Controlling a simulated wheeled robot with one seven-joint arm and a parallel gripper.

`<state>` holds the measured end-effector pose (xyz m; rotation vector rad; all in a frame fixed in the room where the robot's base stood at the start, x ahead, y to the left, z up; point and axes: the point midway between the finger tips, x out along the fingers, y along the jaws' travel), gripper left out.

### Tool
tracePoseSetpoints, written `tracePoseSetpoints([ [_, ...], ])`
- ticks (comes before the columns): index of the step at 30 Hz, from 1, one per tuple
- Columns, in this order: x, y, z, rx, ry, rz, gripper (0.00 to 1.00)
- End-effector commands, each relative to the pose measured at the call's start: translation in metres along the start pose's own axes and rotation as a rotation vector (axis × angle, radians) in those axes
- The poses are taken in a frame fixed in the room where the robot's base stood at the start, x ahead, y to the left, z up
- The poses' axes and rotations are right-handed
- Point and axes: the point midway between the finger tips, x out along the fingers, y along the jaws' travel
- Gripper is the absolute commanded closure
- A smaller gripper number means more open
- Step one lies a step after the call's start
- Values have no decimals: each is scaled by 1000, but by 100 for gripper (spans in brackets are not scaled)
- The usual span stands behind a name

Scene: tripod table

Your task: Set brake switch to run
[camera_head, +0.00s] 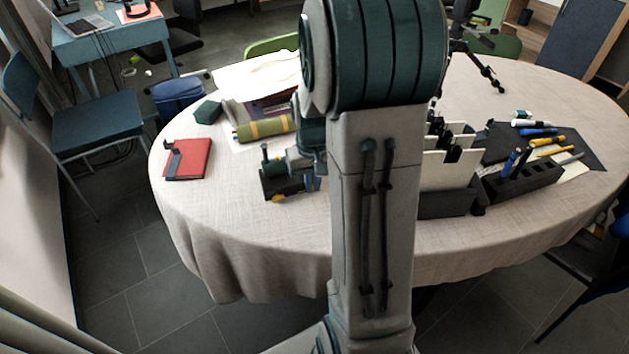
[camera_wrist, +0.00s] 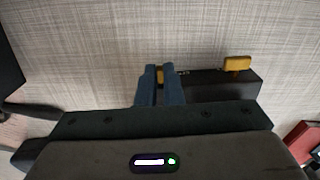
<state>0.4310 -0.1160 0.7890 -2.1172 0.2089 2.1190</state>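The brake switch unit is a low black box (camera_head: 285,187) near the table's front edge, left of my arm. It also shows in the wrist view (camera_wrist: 215,88), with a yellow block (camera_wrist: 237,63) standing up at its right end. My gripper (camera_wrist: 160,86) is at the left part of the box, its two blue fingers close together. A small yellow piece (camera_wrist: 160,74) shows between the fingertips and fills the narrow gap. The fingers look shut on it, though its lower part is hidden. In the head view my arm hides part of the unit.
A red book (camera_head: 189,158) lies to the left, with a dark item on it. A green roll (camera_head: 262,128) lies behind the unit. Right of my arm stand a white-and-black holder (camera_head: 447,170) and a black pen block (camera_head: 522,182). Bare cloth (camera_head: 215,205) lies front left.

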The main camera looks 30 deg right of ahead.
Motion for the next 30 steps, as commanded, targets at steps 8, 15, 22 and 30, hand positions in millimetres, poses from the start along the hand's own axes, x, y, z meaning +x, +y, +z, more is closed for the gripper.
tracePoseSetpoints([
  [8,0,2,0,3,1,0,71],
  [15,-9,2,-1,3,2,0,71],
  [22,-54,2,-1,3,7,0,71],
  [30,-112,2,-1,3,5,0,71],
])
